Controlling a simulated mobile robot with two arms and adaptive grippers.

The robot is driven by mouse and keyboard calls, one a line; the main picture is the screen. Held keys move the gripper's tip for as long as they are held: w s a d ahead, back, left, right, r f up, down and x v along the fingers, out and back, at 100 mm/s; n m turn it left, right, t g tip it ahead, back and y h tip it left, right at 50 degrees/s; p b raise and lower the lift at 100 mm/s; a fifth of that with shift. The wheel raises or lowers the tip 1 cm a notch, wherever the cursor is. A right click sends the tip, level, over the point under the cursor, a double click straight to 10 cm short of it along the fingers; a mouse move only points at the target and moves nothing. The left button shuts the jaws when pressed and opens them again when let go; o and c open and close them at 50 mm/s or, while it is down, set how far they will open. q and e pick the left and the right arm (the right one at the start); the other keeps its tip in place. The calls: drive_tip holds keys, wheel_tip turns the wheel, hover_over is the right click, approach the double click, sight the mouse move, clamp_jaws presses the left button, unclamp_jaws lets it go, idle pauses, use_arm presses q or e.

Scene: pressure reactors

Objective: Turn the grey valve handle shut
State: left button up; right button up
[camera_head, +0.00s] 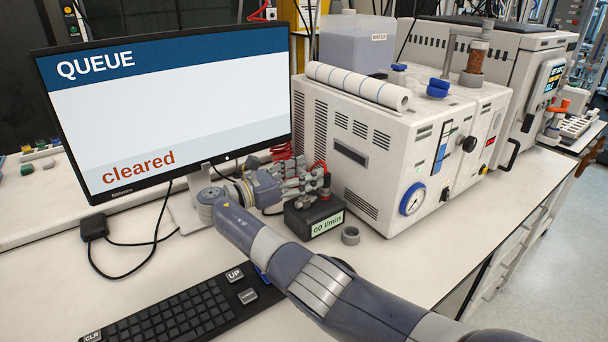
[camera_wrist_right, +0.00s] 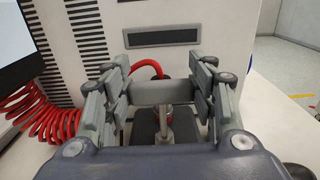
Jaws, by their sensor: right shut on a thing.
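The grey valve handle (camera_wrist_right: 163,93) is a crossbar on a metal stem in the right wrist view, lying roughly level across the picture. My right gripper (camera_head: 308,183) is shut on it, with a finger at each end of the bar; the gripper also shows in the right wrist view (camera_wrist_right: 163,86). The stem goes down to a dark box (camera_head: 315,217) whose display reads "00 l/min". In the head view my fingers mostly hide the handle. My left gripper is not in view.
A coiled red hose (camera_wrist_right: 45,115) lies left of the valve. A white instrument (camera_head: 360,150) with a gauge stands behind it. A monitor (camera_head: 170,110) reading "QUEUE cleared" and a keyboard (camera_head: 185,315) are left. A small grey ring (camera_head: 350,236) lies beside the box.

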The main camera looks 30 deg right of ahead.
drive_tip(key=o, duration=1.1)
drive_tip(key=shift+d, duration=0.1)
drive_tip(key=shift+a, duration=0.2)
drive_tip(key=a, duration=0.4)
drive_tip(key=s+a, duration=0.1)
drive_tip(key=a, duration=0.2)
